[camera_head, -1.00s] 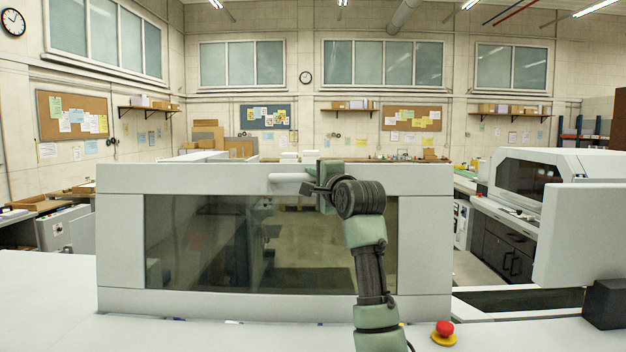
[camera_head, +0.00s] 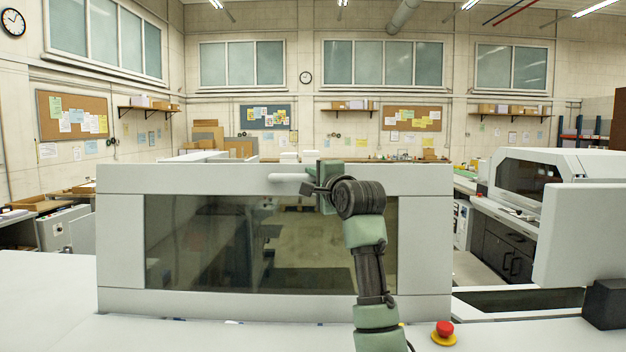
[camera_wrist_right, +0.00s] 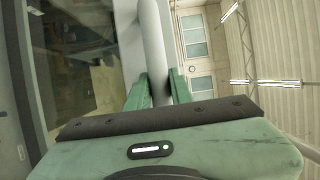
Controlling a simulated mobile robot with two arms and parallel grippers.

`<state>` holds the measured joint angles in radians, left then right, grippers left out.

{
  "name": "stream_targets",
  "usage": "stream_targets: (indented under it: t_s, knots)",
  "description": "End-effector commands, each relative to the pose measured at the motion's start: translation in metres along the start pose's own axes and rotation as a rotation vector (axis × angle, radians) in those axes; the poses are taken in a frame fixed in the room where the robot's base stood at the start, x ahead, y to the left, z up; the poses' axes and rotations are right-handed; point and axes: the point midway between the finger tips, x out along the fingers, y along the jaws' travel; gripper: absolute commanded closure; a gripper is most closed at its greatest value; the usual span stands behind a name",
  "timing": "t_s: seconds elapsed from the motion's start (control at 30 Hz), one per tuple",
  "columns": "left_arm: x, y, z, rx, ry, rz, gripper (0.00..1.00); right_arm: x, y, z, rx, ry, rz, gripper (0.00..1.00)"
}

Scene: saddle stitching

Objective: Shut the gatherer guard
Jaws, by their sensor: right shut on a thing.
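The gatherer guard (camera_head: 122,240) is a pale grey frame with a dark see-through window, standing upright in front of me in the head view. A pale bar handle (camera_head: 286,177) sits at the middle of its top rail. My right gripper (camera_head: 314,188) is at the right part of the handle, and my own wrist hides some of it. In the right wrist view the green fingers (camera_wrist_right: 160,90) lie on both sides of the handle (camera_wrist_right: 152,40) and are shut on it. My left gripper is not in view.
A red emergency button (camera_head: 445,329) on a yellow base stands on the pale surface at the lower right. A pale grey panel (camera_head: 585,235) stands to the right. A white machine (camera_head: 520,180) with a dark window is behind it.

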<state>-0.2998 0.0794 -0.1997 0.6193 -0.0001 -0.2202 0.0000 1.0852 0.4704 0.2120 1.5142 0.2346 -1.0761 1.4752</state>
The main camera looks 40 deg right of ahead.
Motion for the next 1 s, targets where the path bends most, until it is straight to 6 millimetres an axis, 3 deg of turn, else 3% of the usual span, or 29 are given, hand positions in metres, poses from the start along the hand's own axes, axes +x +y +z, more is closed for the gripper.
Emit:
stream_targets:
  t_s: [0.23, 0.6, 0.8, 1.0]
  knots:
    - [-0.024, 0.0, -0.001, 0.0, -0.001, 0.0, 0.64, 0.041, 0.0, -0.017, 0.004, -0.001, 0.004, 1.0]
    - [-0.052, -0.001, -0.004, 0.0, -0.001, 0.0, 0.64, 0.108, 0.022, -0.044, 0.0, -0.004, -0.001, 1.0]
    - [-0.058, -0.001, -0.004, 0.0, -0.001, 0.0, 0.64, 0.123, 0.033, -0.051, 0.0, 0.001, -0.003, 1.0]
    - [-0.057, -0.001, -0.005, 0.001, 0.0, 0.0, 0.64, 0.125, 0.036, -0.053, -0.001, 0.004, -0.003, 1.0]
